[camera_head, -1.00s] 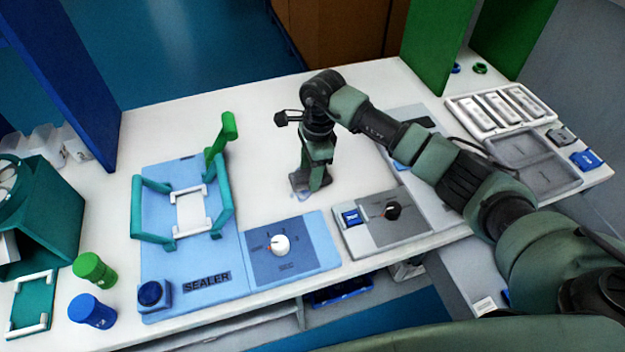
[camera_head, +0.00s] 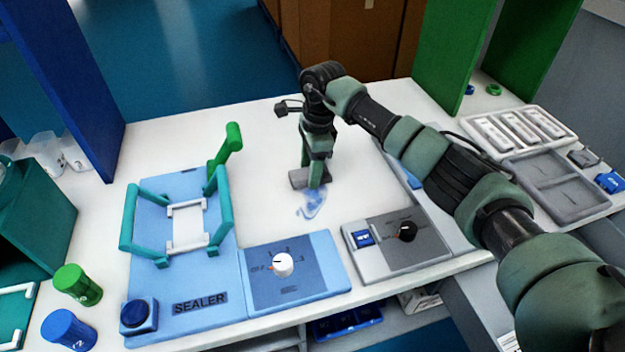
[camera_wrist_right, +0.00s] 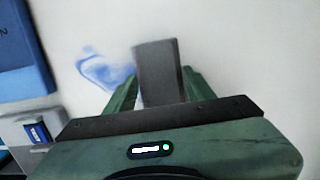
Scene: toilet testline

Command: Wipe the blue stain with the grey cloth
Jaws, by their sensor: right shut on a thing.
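A blue stain (camera_head: 311,204) lies as a smeared patch on the white table, behind the gap between the sealer's dial panel and the grey dial box. My right gripper (camera_head: 313,184) points down at the table just behind the stain. It is shut on the grey cloth (camera_head: 298,178), a dark grey block-like piece low at the tabletop. In the right wrist view the cloth (camera_wrist_right: 160,72) sits between the green fingers (camera_wrist_right: 158,90), with the stain (camera_wrist_right: 106,70) beside it on the left. Whether the cloth touches the table is hard to tell. My left gripper is not in view.
The blue sealer (camera_head: 185,270) with its teal frame stands left of the stain. The dial panel (camera_head: 293,270) and grey dial box (camera_head: 398,246) stand in front. Grey trays (camera_head: 560,185) are at the right. The white table (camera_head: 265,130) behind is clear.

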